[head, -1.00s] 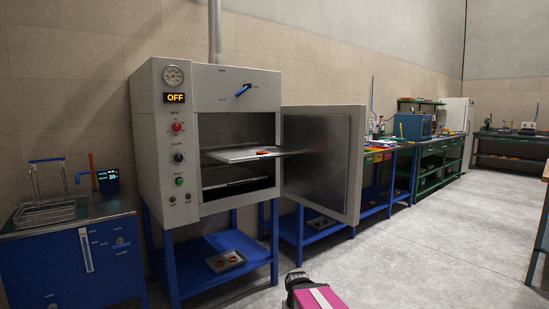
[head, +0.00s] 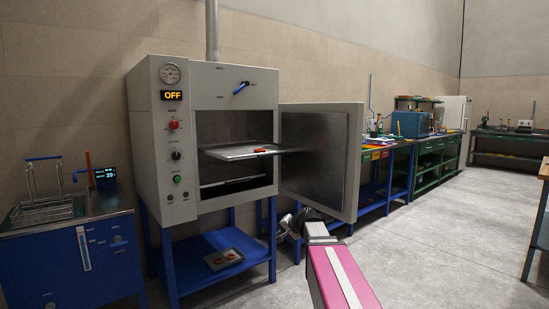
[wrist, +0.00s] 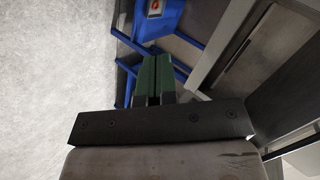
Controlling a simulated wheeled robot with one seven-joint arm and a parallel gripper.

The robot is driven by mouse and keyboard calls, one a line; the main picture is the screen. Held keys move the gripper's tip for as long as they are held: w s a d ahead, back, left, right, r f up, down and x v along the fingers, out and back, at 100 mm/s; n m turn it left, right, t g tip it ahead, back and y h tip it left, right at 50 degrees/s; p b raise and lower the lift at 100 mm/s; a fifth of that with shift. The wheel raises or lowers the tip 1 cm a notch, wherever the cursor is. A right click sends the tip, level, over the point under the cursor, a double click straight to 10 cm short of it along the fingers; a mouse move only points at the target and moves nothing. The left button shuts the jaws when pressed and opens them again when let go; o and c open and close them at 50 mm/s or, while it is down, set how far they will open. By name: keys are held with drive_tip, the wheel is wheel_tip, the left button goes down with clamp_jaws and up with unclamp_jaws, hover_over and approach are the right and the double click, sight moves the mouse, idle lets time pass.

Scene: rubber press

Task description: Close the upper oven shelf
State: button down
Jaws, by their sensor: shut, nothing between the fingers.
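The grey oven (head: 161,140) stands on a blue frame with its door (head: 320,150) swung wide open to the right. The upper shelf (head: 228,153), a metal plate, sticks out of the chamber towards the door. A small orange-red piece (head: 260,150) lies on it. A lower shelf (head: 233,182) sits inside the chamber. My gripper (head: 295,218) is below the door's lower edge, in front of the oven, apart from the upper shelf. In the wrist view its green fingers (wrist: 153,78) are together with nothing between them. The upper shelf is not clearly visible there.
A blue cabinet (head: 70,268) with a wire basket stands left. Workbenches run along the wall to the right. The grey floor (head: 430,240) is clear at right.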

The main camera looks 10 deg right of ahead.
drive_tip(key=w+d+r+m+t+y, duration=0.1)
drive_tip(key=w+d+r+m+t, duration=0.2)
drive_tip(key=r, duration=0.7)
drive_tip(key=w+d+r+m+t+y, duration=0.15)
drive_tip(key=w+r, duration=0.25)
drive_tip(key=r, duration=0.5)
drive_tip(key=w+d+r+m+t, duration=0.1)
drive_tip(key=w+d+r+t, duration=0.25)
drive_tip(key=r, duration=0.65)
drive_tip(key=x, duration=1.4)
drive_tip(key=shift+a+f, duration=0.3)
drive_tip(key=shift+f, duration=0.1)
drive_tip(key=x, duration=2.3)
drive_tip(key=f+x, duration=0.1)
drive_tip(key=x, duration=1.1)
drive_tip(key=shift+a, duration=0.3)
drive_tip(key=shift+w+a+r, duration=0.1)
drive_tip(key=shift+w+a, duration=0.05)
drive_tip(key=shift+w, duration=0.05)
